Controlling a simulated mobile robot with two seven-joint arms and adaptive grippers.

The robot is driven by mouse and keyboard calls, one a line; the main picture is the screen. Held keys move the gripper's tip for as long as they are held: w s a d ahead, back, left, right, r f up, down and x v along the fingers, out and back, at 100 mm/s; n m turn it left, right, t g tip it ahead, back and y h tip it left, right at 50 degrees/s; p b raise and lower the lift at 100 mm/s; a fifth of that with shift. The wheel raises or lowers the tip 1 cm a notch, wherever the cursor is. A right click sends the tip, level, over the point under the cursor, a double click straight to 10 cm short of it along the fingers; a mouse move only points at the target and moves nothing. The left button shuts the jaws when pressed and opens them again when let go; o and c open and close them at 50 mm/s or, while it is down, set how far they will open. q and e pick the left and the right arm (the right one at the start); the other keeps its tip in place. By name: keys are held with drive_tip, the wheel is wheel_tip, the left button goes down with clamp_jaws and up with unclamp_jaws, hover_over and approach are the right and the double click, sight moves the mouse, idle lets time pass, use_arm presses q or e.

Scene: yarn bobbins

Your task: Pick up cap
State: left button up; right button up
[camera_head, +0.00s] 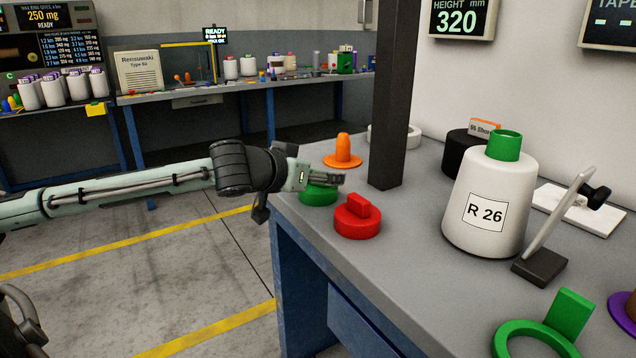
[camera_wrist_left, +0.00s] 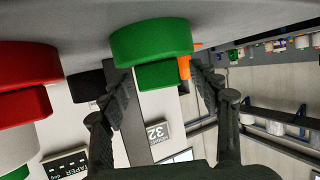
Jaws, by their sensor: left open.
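A green cap (camera_head: 318,196) with a raised grip lies on the grey workbench near its left edge. In the head view my left gripper (camera_head: 335,179) is over it and hides its upper part. In the left wrist view the green cap (camera_wrist_left: 152,40) is ahead, and its grip (camera_wrist_left: 157,76) shows between the two open fingers. I cannot tell whether the fingers touch it. A red cap (camera_head: 357,219) with a bar grip lies just in front, and an orange cap (camera_head: 343,152) lies just behind.
A dark post (camera_head: 392,95) stands right behind the caps. A white yarn bobbin (camera_head: 492,200) labelled R 26, a tilted stand (camera_head: 541,264) and a green ring (camera_head: 535,340) are further right on the workbench (camera_head: 420,270). The floor to the left is clear.

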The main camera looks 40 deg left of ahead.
use_arm(q)
drive_tip(key=c, duration=1)
drive_tip(key=shift+r, duration=0.1)
